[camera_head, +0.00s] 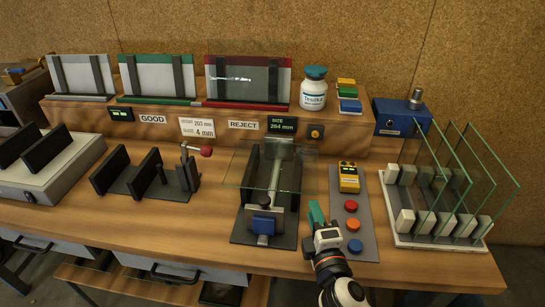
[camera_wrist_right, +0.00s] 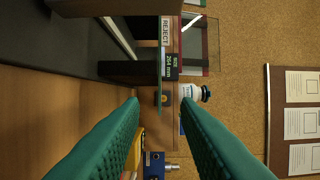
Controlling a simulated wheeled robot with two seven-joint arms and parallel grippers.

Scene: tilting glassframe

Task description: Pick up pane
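A clear glass pane (camera_head: 232,170) with greenish edges rests in the dark measuring fixture (camera_head: 285,220) at the middle of the bench. In the right wrist view the pane (camera_wrist_right: 160,72) shows almost edge-on as a thin green strip. My right gripper (camera_head: 317,213) has teal fingers and is just right of the fixture, near the pane's right end. In the wrist view its fingers (camera_wrist_right: 160,100) are wide apart, with the pane's edge in line with the gap. I cannot tell whether the edge is between the tips. My left gripper is not in view.
Several glass panes (camera_head: 465,185) stand in a white rack (camera_head: 440,243) at the right. A button panel (camera_head: 364,242) is beside my right gripper. A clamp with a red knob (camera_head: 206,151) stands left. A white bottle (camera_head: 314,92) and display racks (camera_head: 250,103) are behind.

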